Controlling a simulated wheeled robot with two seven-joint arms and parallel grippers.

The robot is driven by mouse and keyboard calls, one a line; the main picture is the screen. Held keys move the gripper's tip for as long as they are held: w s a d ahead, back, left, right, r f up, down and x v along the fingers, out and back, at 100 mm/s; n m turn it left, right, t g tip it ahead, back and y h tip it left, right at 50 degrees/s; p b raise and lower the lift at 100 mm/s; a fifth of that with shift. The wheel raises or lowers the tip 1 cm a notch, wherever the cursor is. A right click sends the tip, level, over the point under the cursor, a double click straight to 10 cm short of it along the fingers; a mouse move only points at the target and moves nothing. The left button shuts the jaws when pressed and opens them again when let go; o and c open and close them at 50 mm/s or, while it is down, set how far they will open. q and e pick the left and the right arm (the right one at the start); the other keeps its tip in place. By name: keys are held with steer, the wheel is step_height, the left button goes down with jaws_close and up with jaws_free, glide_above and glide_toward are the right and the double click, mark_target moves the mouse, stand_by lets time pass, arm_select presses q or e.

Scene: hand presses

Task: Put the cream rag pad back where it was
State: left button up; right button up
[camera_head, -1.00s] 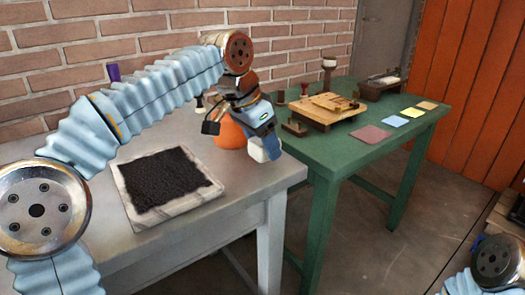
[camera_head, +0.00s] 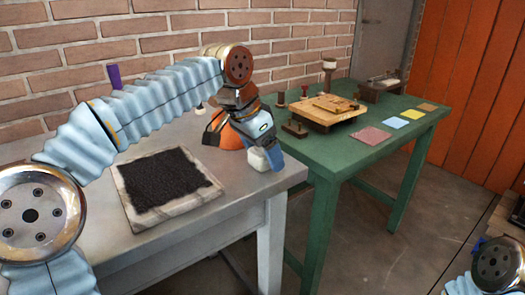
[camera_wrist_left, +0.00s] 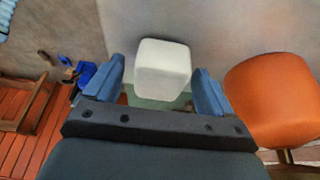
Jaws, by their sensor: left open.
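The cream rag pad (camera_head: 257,160) looks like a pale block with rounded edges, at the right end of the grey table. My left gripper (camera_head: 268,154) is over it, pointing down, and hides part of it in the head view. In the left wrist view the pad (camera_wrist_left: 163,69) shows beyond and between the two spread blue fingers of my left gripper (camera_wrist_left: 165,88). The gripper is open, with gaps on both sides of the pad. My right arm shows only at the lower right of the head view; its gripper is out of the picture.
An orange rounded object (camera_head: 231,136) stands close beside the pad, partly behind my left gripper. A dark slab (camera_head: 165,178) lies on the grey table. The green table (camera_head: 372,158) holds a wooden press (camera_head: 333,112) and several coloured cards.

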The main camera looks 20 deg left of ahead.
arm_select(q)
steer(key=p+v, duration=0.2)
steer(key=v, duration=1)
steer(key=shift+d, duration=0.1)
